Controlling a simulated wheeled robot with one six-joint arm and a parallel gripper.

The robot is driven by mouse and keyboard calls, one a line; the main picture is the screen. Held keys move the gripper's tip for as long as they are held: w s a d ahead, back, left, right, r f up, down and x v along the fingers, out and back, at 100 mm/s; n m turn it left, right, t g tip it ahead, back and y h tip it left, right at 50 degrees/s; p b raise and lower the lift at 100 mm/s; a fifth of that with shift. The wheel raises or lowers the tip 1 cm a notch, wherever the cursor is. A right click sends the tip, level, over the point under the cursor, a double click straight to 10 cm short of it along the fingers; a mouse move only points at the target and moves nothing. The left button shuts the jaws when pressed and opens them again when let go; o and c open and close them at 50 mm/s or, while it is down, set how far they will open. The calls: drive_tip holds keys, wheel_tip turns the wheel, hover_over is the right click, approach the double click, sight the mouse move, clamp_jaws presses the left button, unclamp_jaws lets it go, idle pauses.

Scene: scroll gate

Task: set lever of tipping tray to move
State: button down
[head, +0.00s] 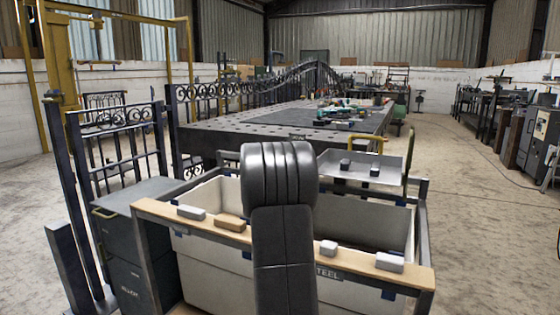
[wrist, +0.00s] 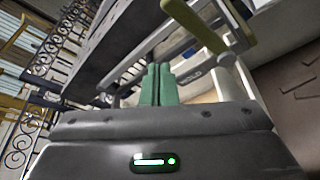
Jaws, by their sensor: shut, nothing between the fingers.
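The tipping tray (head: 340,170) is a shallow grey tray at the back right of the large bin, with two small dark blocks on it. An upright olive bar (head: 410,158) at its right end looks like the lever. In the wrist view an olive bar (wrist: 195,25) lies slantwise at the top, beside a grey frame. My gripper (wrist: 157,68) shows there as two green fingers, shut together and empty. They point toward the frame, below and left of the olive bar, with a visible gap. In the head view my dark arm hides the gripper.
A pale bin (head: 210,262) stands in front, with a wooden ledge (head: 155,208) carrying several small blocks. A yellow bent handle (head: 370,138) is behind the tray. A long dark worktable (head: 225,135) lies beyond. A grey cabinet (head: 140,265) and ironwork gates stand left. Open floor is right.

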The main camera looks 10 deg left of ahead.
drive_tip(key=s+b, duration=0.1)
drive_tip(key=s, duration=0.6)
drive_tip(key=shift+s, duration=0.3)
drive_tip(key=shift+w+r, duration=0.1)
drive_tip(key=shift+r, duration=0.05)
